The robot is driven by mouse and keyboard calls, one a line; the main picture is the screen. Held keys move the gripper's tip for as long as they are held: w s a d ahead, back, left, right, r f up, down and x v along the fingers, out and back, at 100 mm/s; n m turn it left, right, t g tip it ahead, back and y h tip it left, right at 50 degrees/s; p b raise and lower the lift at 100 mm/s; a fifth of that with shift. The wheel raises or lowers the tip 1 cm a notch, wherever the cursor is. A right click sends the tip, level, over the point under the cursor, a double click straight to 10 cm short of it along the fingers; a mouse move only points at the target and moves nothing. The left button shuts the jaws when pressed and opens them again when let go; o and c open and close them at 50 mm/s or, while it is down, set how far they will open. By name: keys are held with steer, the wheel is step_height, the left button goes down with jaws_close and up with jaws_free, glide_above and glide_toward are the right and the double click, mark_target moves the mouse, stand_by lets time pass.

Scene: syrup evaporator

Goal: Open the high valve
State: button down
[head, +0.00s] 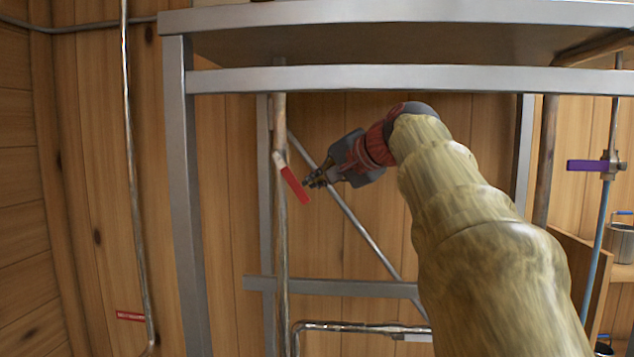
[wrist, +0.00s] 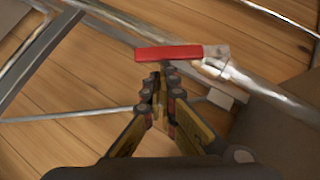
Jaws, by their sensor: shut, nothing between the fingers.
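A red valve handle (head: 293,183) sits on a vertical metal pipe (head: 281,230) under the frame, slanting down to the right from its pivot. It also shows in the wrist view (wrist: 170,53), just beyond my fingertips. My gripper (head: 312,180) is shut and empty, close to the right side of the handle's lower part. A second red handle (head: 130,315) sits low on a thin pipe at the far left.
A grey metal frame (head: 400,80) spans above my arm, with a leg (head: 186,200) at left. A diagonal brace (head: 350,215) runs behind the gripper. A purple valve handle (head: 587,165) and a metal bucket (head: 620,243) are at right. Wooden walls stand behind.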

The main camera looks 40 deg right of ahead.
mark_target(298, 197)
steer(key=shift+w+a+f+m+t+b, duration=0.15)
steer(key=shift+f+b, duration=0.15)
steer(key=shift+b, duration=0.25)
steer(key=shift+w+f+m+t+b, duration=0.15)
steer(key=shift+f+b, duration=0.1)
steer(key=shift+b, duration=0.3)
steer(key=t+b, duration=0.1)
steer(key=b, duration=0.1)
steer(key=w+a+f+m+b, duration=0.1)
steer(key=b, duration=0.2)
steer(key=f+m+t+b, duration=0.1)
steer(key=b, duration=0.1)
steer(key=shift+w+a+f+t+y, duration=0.2)
steer(key=shift+a+f+t+y, duration=0.1)
steer(key=shift+y, duration=0.1)
steer(key=shift+w+a+b, duration=0.15)
steer(key=shift+w+b, duration=0.1)
steer(key=shift+b, duration=0.25)
steer(key=shift+w+f, duration=0.1)
steer(key=shift+a, duration=0.1)
